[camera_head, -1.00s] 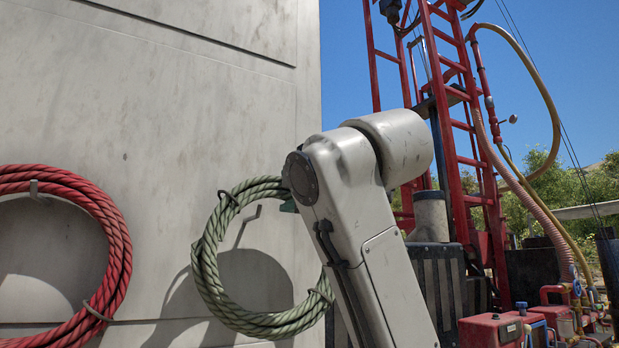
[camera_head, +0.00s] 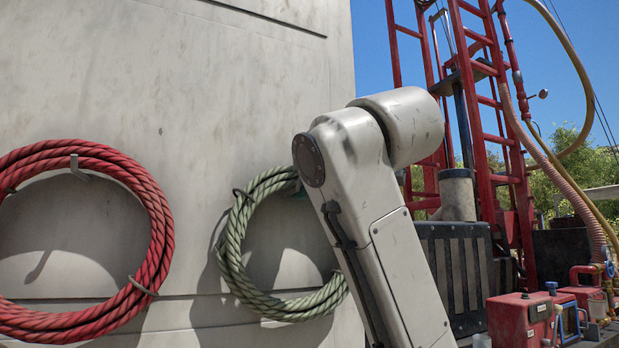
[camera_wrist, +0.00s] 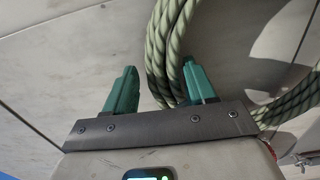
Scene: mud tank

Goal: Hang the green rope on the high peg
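The green rope (camera_head: 236,262) is a coil tied with dark bands, upright in front of the pale wall in the head view. The wrist view also shows the green rope (camera_wrist: 163,52). My gripper (camera_wrist: 160,84) has two teal fingers standing apart, with strands of the coil between them. The strands lie close against the right finger, and a gap shows beside the left one. In the head view my forearm hides most of the gripper at the coil's upper right. What bears the coil's weight is hidden. I cannot make out the high peg in either current view.
A red rope coil (camera_head: 155,225) hangs on a pale hook (camera_head: 76,166) at the left. The wall (camera_head: 200,80) is bare above both coils. A red rig tower (camera_head: 480,110) and machinery (camera_head: 525,318) stand to the right, beyond the wall's edge.

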